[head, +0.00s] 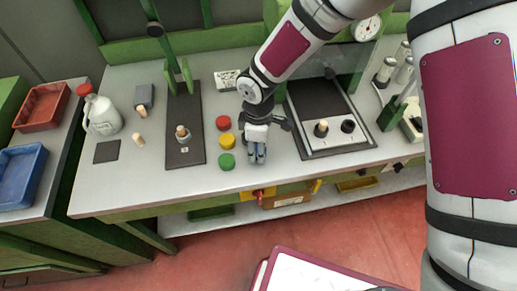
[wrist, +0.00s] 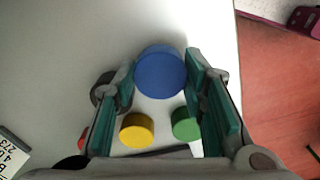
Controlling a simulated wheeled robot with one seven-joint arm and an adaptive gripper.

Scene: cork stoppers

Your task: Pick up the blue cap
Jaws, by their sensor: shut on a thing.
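The blue cap (wrist: 160,72) is a round disc between the two teal finger pads of my gripper (wrist: 161,85) in the wrist view. The gripper is shut on it. It looks larger than the other caps there, but its height over the bench is hard to tell. In the head view my gripper (head: 257,157) points down over the bench, just right of the row of caps, and its fingers hide most or all of the blue cap.
A red cap (head: 223,122), yellow cap (head: 227,141) and green cap (head: 227,161) lie on the grey bench (head: 190,197) left of my gripper. A dark board (head: 185,155) with a cork stands further left. A framed dark-topped unit (head: 325,110) stands to the right.

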